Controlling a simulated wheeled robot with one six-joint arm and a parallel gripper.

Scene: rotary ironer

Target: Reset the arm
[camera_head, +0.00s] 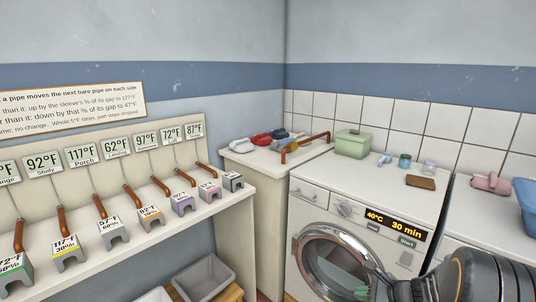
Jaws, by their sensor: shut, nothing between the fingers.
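My arm (470,272) reaches in from the lower right corner. My gripper (374,278) is at its left end, in front of the round glass door (330,262) of the white washing machine (370,205). It is shut and empty. Its fingers are small and partly blend with the door behind them. I cannot tell whether they touch the door.
A shelf at left holds several sleeves (152,215) below copper pipes (62,221) and temperature cards (80,155). A green box (352,143) and small items stand on the machine. A grey bin (205,277) is below. The air above the machine is free.

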